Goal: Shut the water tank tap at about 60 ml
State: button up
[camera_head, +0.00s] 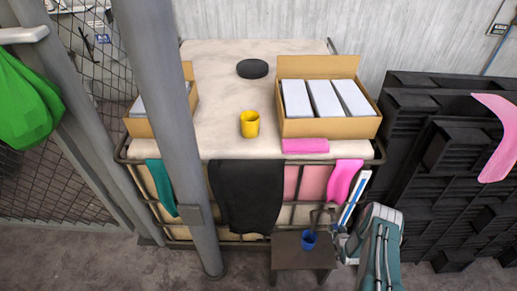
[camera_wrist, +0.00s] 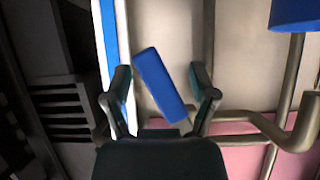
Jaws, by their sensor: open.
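The water tank (camera_head: 250,172) stands in a metal cage, with cloths hung over its front. The tap's grey pipe (camera_head: 322,212) is on the tank's lower right front; its curved metal also shows in the wrist view (camera_wrist: 298,130). The tap's blue handle (camera_wrist: 160,86) lies tilted between the spread fingers of my gripper (camera_wrist: 164,88), which is open. In the head view my gripper (camera_head: 338,234) is just right of the tap. A blue cup (camera_head: 309,240) stands on a small dark table (camera_head: 290,257) below the tap; part of it shows upper right in the wrist view. Water and its level cannot be read.
A blue and white strip (camera_head: 352,198) stands upright by the tank's right corner. On top are a yellow cup (camera_head: 249,124), a black lid (camera_head: 252,68) and a box of white packs (camera_head: 330,127). Black crates (camera_head: 440,165) are stacked at right. A grey pole (camera_head: 170,120) stands in front.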

jog(key=a, duration=0.4)
dwell(0.7)
jog(key=shift+d, duration=0.5)
jog(key=s+f+v, duration=0.1)
jog(key=v, duration=0.7)
jog(key=shift+s, duration=0.15)
dwell(0.4)
jog(key=shift+f, duration=0.1)
